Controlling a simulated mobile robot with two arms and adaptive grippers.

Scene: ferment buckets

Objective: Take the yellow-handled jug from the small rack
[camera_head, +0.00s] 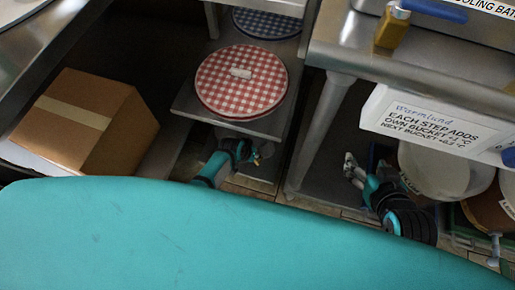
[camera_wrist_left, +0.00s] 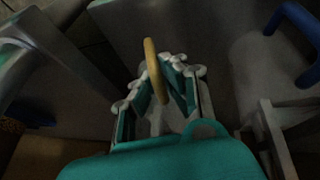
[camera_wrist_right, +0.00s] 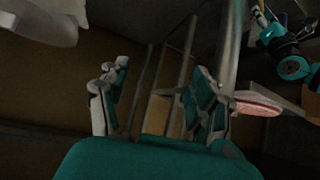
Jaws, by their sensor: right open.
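A yellow handle (camera_wrist_left: 154,72) stands upright between the fingers of my left gripper (camera_wrist_left: 155,85). The jug body below it is dim and mostly hidden by the fingers. In the head view my left gripper (camera_head: 250,154) is low, at the front of the steel rack (camera_head: 190,105), and a small yellow spot shows at its fingertips. I cannot tell whether its fingers press on the handle. My right gripper (camera_head: 355,172) is open and empty, low beside a table leg; its spread fingers also show in the right wrist view (camera_wrist_right: 155,85).
A red-checked round cover (camera_head: 240,82) lies on the rack. A blue handle (camera_wrist_left: 297,42) is near my left gripper. A cardboard box (camera_head: 85,120) sits at left. A steel table leg (camera_head: 322,130) stands between my grippers. Pale buckets (camera_head: 440,172) are at right, beneath a sign (camera_head: 430,122).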

